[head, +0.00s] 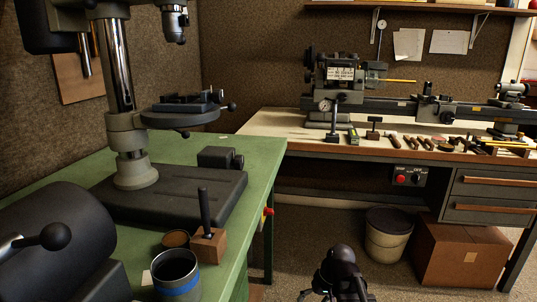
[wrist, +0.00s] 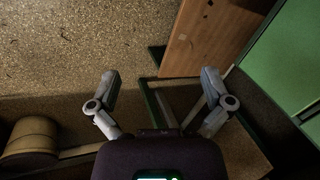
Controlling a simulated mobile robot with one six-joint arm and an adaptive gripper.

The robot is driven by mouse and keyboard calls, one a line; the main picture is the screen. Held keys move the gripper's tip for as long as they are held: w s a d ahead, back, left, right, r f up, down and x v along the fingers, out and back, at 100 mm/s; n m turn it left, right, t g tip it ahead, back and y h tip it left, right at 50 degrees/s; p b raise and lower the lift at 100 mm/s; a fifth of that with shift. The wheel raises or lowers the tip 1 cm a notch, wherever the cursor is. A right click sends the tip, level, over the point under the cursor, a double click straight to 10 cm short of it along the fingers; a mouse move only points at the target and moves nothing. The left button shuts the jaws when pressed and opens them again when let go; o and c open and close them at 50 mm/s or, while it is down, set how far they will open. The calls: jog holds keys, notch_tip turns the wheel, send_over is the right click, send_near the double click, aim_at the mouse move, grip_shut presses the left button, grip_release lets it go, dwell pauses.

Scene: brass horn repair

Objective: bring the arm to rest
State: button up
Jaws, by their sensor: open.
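My gripper (wrist: 160,84) is open in the wrist view, its two grey fingers spread wide with nothing between them. In the head view my gripper (head: 336,293) is low at the bottom centre, partly cut off by the frame edge. It is over the floor in the gap between the green bench (head: 258,160) and the lathe bench (head: 285,127), apart from both. It holds nothing.
A drill press (head: 133,172), a dark can (head: 176,272) and a wooden block with an upright post (head: 208,245) stand on the green bench. A lathe (head: 385,103) and small tools stand on the other bench. A bin (head: 386,240) and cardboard box (head: 458,255) sit on the floor.

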jog(key=s+d+m+h, duration=0.2)
jog(key=s+d+h, duration=0.2)
jog(key=s, duration=0.1)
notch_tip(320, 180, up, 34)
jog(key=p, duration=3.4)
jog(key=shift+f+p, duration=0.2)
jog(key=shift+p, duration=0.15)
